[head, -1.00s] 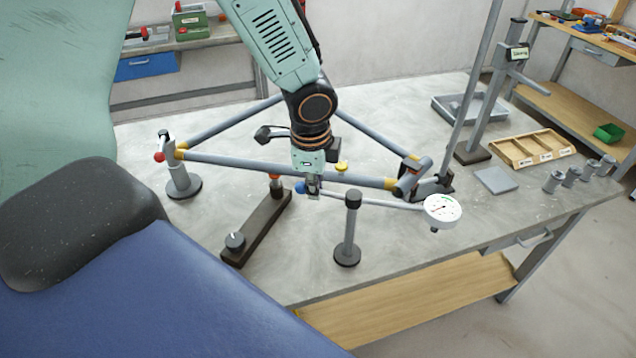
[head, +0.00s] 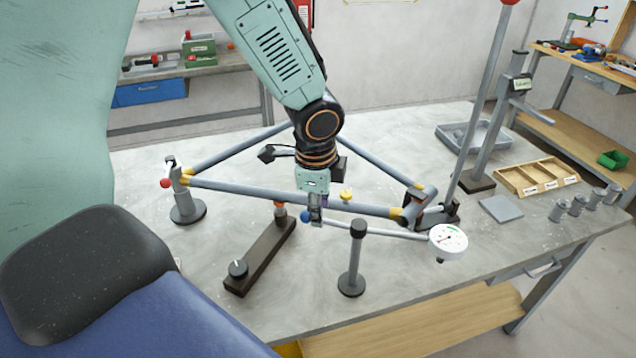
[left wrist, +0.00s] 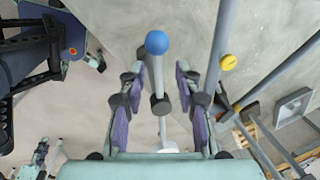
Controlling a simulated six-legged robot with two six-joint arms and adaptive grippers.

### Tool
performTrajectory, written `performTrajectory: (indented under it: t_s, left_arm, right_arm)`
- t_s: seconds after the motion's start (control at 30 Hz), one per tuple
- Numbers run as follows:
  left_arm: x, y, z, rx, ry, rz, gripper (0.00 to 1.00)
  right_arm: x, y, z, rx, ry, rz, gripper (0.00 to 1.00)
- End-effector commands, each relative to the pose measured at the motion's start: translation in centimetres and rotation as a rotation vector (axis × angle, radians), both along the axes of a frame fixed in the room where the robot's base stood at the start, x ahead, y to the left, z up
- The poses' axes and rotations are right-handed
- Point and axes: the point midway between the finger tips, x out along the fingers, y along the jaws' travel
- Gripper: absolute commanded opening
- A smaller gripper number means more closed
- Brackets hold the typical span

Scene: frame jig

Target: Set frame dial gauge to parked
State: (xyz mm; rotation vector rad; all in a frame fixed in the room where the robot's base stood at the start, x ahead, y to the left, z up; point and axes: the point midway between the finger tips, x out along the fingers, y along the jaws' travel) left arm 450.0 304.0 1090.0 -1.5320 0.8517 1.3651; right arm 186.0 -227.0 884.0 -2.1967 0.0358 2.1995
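The dial gauge (head: 448,240) has a white face on the right end of a thin grey arm. The arm passes the black-capped post (head: 357,260) and ends at a blue ball (head: 306,216) on the left. My left gripper (head: 315,217) points down at the arm, close beside the blue ball. In the left wrist view my left gripper (left wrist: 160,85) has its fingers apart, one on each side of the arm, with the blue ball (left wrist: 157,42) beyond the tips. Contact is not clear. A small purple-padded shape at lower left looks like my right gripper (left wrist: 40,153).
The grey tube frame (head: 290,197) lies close behind the gripper, with a yellow knob (head: 346,195) near it. A dark bar with a dial knob (head: 238,268) is at front left. A wooden tray (head: 537,177) and grey tray (head: 470,138) stand at right. The front tabletop is largely clear.

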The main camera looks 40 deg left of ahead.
Motion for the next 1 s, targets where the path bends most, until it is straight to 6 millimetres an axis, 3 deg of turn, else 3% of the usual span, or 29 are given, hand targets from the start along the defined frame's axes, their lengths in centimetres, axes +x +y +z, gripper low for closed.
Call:
performTrajectory:
  t_s: [0.3,0.5,1.0]
  left_arm:
    - [-0.9,-0.4,6.2,0.001,-0.005,0.0,0.34]
    - [-1.3,-0.5,8.8,0.001,-0.004,0.0,0.34]
    - [-1.6,-0.6,9.6,0.0,0.0,0.0,0.34]
  right_arm:
    - [0.0,0.0,0.0,0.0,0.0,0.0,0.4]
    - [0.0,0.0,0.0,0.0,0.0,0.0,0.4]
    - [0.0,0.0,0.0,0.0,0.0,0.0,0.4]
